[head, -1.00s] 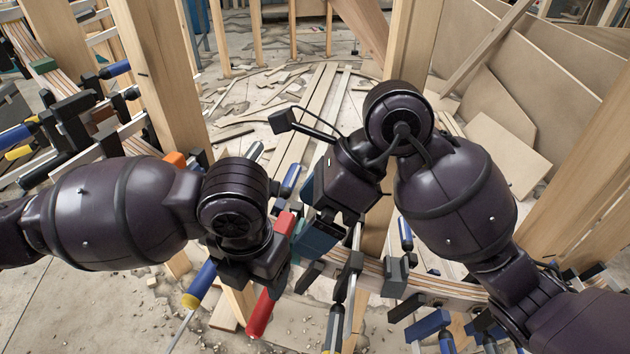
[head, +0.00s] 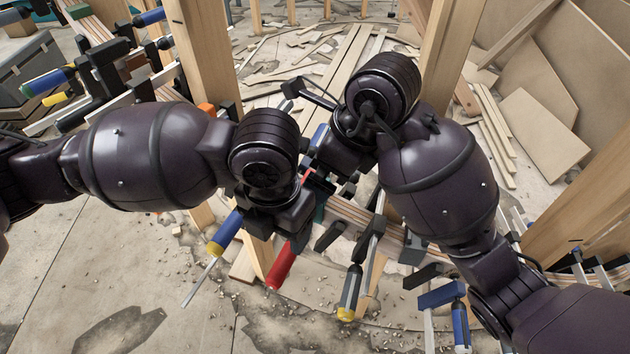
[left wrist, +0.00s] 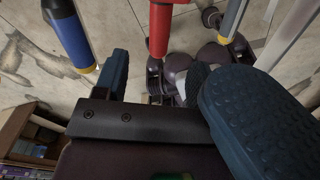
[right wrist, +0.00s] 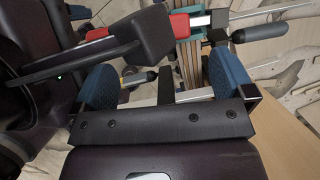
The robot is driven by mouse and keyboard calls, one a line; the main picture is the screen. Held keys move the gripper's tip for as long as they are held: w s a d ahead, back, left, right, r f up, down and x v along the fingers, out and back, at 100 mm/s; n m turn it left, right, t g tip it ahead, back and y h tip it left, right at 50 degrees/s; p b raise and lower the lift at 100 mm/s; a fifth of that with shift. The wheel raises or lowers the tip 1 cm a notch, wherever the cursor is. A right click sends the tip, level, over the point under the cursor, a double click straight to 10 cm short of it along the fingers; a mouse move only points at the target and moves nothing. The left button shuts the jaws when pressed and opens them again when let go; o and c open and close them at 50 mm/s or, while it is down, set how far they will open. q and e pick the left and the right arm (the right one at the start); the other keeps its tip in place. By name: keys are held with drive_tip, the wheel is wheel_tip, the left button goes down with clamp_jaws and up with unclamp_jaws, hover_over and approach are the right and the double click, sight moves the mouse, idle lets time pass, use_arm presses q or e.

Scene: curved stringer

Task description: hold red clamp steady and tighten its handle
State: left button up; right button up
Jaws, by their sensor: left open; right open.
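The red clamp's handle (head: 281,265) points down below my left gripper (head: 285,222) in the head view. A smaller red part (head: 307,178) of it shows higher, between my two wrists. In the left wrist view, the red handle (left wrist: 160,28) lies beyond the gap between the open blue-padded fingers (left wrist: 175,90), with no grip on it visible. My right gripper (right wrist: 165,88) is open; across its far side are a black clamp jaw and red parts (right wrist: 180,25) by a steel bar. In the head view its fingers are mostly hidden behind my wrists.
A curved laminated wood strip (head: 350,212) carries several other clamps. Wooden posts (head: 205,60) stand behind. Loose boards lie on the floor.

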drive_tip(key=shift+x, duration=2.8)
